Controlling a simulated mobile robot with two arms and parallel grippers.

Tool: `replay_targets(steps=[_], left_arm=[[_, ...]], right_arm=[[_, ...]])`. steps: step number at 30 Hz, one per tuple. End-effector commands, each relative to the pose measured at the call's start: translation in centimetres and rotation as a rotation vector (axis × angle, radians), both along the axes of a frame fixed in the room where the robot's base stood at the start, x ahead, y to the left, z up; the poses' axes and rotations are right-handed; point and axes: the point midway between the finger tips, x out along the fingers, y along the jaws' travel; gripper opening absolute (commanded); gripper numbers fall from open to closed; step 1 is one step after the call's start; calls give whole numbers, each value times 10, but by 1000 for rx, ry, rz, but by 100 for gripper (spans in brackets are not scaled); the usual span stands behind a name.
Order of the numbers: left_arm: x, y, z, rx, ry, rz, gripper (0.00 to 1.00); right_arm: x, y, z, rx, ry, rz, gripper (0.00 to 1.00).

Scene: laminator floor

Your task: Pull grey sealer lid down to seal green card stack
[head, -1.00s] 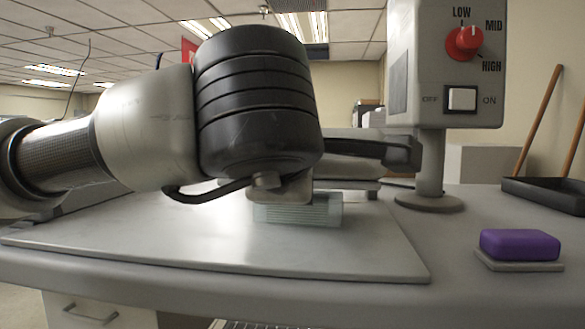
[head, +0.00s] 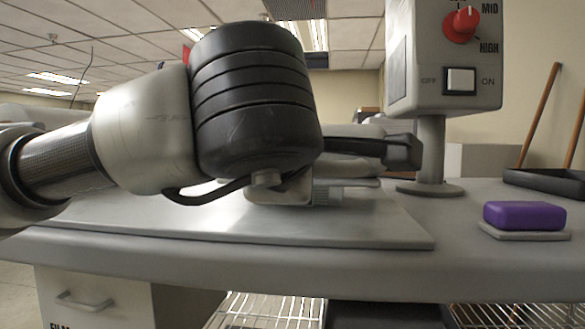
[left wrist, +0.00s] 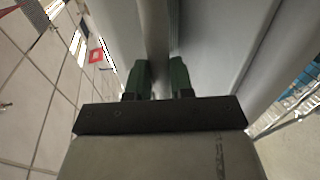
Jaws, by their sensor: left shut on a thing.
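The grey sealer lid (head: 355,131) shows behind my left wrist in the head view, with a dark bar (head: 385,150) at its right; the wrist hides much of it. My left gripper is mostly hidden there by its own wrist. In the left wrist view my left gripper (left wrist: 157,76) has its two dark green fingers closed on a narrow grey edge of the lid (left wrist: 154,35). My right gripper is in neither view.
A control box (head: 440,60) with a red dial and white switch stands on a post (head: 430,155) to the right. A purple block (head: 525,215) lies on a small pad at the table's right. A black tray (head: 550,183) sits behind it.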

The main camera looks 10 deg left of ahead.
Motion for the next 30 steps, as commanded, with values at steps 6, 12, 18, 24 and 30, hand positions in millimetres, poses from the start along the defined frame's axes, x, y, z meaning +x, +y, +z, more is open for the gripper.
replay_targets(steps=[6,12,18,24,30], left_arm=[[0,-3,-14,14,27,-2,0],[1,-3,-15,14,28,-1,0],[1,-3,-14,14,27,-2,39],[1,-2,-11,11,23,-1,47],[0,-1,-9,8,18,-2,47]], right_arm=[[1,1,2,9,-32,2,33],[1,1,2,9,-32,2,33],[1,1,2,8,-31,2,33],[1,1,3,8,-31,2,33],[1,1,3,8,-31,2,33]])
